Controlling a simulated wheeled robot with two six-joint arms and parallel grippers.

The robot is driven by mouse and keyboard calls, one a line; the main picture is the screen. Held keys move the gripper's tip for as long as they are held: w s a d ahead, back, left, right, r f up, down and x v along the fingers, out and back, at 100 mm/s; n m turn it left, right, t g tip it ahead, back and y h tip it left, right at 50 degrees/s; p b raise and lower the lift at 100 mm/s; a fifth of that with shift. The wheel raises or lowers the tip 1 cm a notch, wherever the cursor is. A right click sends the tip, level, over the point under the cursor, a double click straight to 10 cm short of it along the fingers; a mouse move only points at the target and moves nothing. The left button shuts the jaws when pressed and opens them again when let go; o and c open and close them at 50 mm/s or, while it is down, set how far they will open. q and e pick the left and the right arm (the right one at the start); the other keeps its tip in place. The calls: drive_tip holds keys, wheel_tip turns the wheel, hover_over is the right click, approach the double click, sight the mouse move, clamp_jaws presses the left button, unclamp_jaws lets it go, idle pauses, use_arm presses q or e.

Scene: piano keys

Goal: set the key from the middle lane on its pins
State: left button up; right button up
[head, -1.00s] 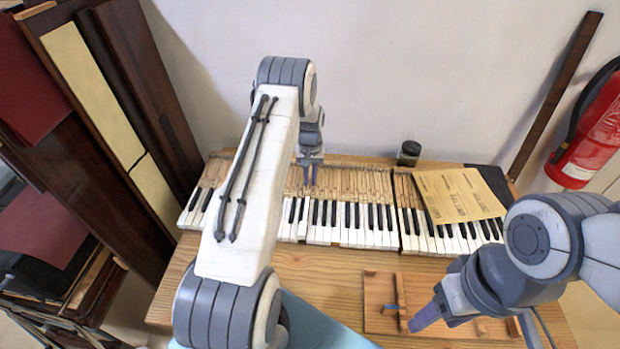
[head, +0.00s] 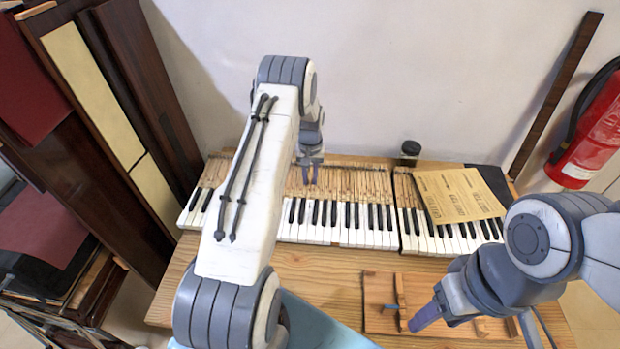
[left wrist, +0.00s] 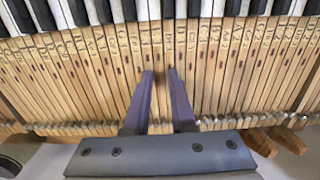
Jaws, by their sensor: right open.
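My left gripper (head: 309,183) is over the wooden rear part of the keyboard (head: 350,185), its fingers pointing down. In the left wrist view its two fingertips (left wrist: 160,73) stand apart with a gap between them. A wooden key shank (left wrist: 157,52) shows in that gap, among similar shanks in the row; whether it is the key from the middle lane I cannot tell. The fingers do not look closed on it. The pins under the keys are hidden. My right gripper (head: 425,318) is open over the lane board, with nothing visible in it.
The wooden lane board (head: 375,325) lies on the bench at front right, with a small bluish piece (head: 391,307) on it. A tan paper sheet (head: 460,195) covers some right-hand keys. A dark jar (head: 410,150) stands behind.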

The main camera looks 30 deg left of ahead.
use_arm(q)
drive_tip(key=shift+r+p, duration=0.45)
drive_tip(key=shift+r, duration=0.45)
drive_tip(key=o, duration=0.6)
drive_tip(key=shift+c, duration=0.2)
drive_tip(key=shift+r+p, duration=1.5)
drive_tip(key=shift+r, duration=0.95)
